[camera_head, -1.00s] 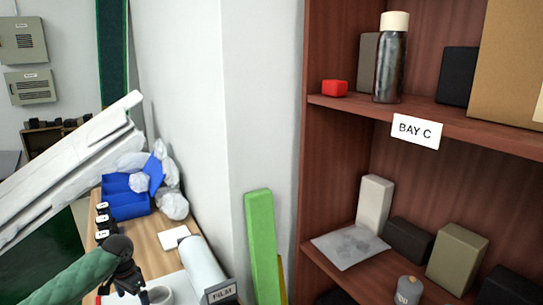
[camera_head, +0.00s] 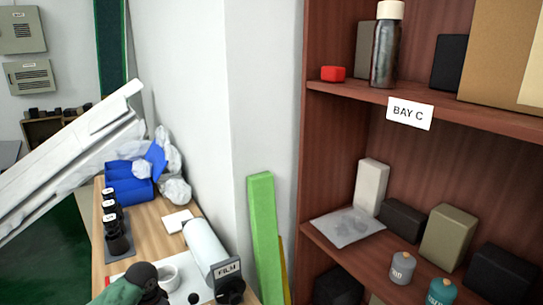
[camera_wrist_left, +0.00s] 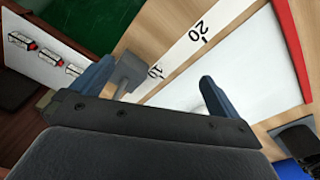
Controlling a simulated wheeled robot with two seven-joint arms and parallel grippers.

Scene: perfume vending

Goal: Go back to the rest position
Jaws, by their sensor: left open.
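My left arm, with a green sleeve (camera_head: 118,293) and a dark wrist (camera_head: 143,274), shows at the bottom left of the head view. Its fingers are hard to make out there. In the left wrist view my left gripper (camera_wrist_left: 158,74) is open, with its two blue-grey fingers wide apart. Nothing is held. Below and between the fingers are a white strip with printed numbers (camera_wrist_left: 190,45) and a grey block-like shape (camera_wrist_left: 128,72), apparently below the fingers. My right gripper is in neither view.
The shelf marked BAY C (camera_head: 409,113) stands right. A green board (camera_head: 263,235) leans between. A white beam (camera_head: 70,160) crosses left.

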